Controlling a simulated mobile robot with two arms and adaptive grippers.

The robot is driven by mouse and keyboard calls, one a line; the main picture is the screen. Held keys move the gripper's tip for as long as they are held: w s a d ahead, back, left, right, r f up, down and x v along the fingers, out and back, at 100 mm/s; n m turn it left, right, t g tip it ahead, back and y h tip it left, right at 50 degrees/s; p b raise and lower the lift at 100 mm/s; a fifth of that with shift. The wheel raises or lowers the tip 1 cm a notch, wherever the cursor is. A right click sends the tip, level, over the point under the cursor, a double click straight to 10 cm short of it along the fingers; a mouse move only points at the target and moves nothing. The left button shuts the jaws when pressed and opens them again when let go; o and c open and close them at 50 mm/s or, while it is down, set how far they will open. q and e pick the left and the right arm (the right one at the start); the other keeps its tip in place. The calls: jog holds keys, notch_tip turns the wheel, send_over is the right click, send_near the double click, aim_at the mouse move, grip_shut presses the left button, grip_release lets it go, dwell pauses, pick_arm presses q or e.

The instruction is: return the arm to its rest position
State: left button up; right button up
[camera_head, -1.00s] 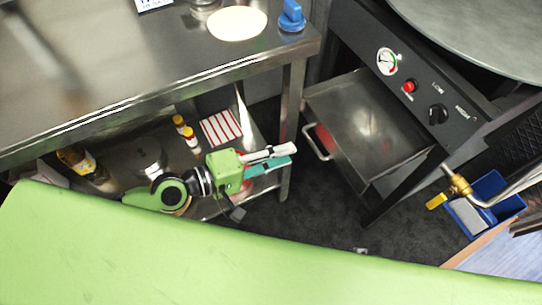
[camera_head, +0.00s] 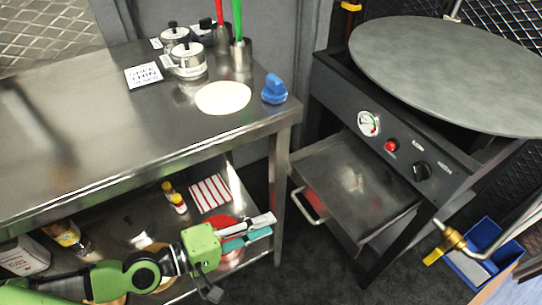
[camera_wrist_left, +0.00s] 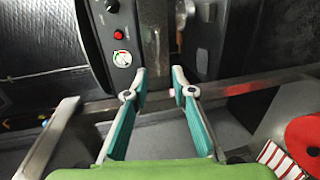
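My left gripper (camera_head: 248,232) reaches in from the lower left on its green arm, in front of the steel table's lower shelf. Its two fingers, with teal pads, point right toward the table leg. In the left wrist view the fingers (camera_wrist_left: 159,85) stand apart with nothing between them, so it is open and empty. A table leg and the stove's control panel lie beyond the fingertips there. My right gripper is in neither view.
The steel table (camera_head: 110,135) carries a round flatbread (camera_head: 223,97), a blue object (camera_head: 274,89) and lidded pots (camera_head: 187,60). Its lower shelf holds bottles and a striped card (camera_head: 210,194). A stove with a large round griddle (camera_head: 450,75) and a drawer tray (camera_head: 360,185) stands right. Dark floor lies between.

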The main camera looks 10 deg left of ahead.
pick_arm(q)
jog(key=w+a+f+m+t+y+p, duration=0.1)
jog(key=w+a+f+m+y+p, duration=0.35)
jog(key=w+a+f+p, duration=0.5)
jog(key=s+a+f+m+g+y+p, duration=0.1)
jog(key=s+a+f+y, duration=0.1)
jog(key=s+a+f, duration=0.35)
jog(key=s+a+f+g+y+p, duration=0.1)
jog(key=s+a+f+y, duration=0.15)
jog(key=f, duration=0.65)
jog(key=s+a+f+m+g+y+p, duration=0.1)
jog(key=s+f+g+p, duration=0.1)
jog(key=s+f, duration=0.45)
jog(key=s+a+f+m+g+y+p, duration=0.1)
jog(key=s+f+m+g+y, duration=0.15)
jog(key=s, duration=0.65)
jog(key=s+d+f+g+p, duration=0.1)
jog(key=s+f, duration=0.1)
jog(key=s, duration=0.6)
jog(key=s+d+f+m+g+p, duration=0.1)
jog(key=s+d+f+g, duration=0.1)
jog(key=s, duration=0.7)
jog(key=shift+d, duration=0.2)
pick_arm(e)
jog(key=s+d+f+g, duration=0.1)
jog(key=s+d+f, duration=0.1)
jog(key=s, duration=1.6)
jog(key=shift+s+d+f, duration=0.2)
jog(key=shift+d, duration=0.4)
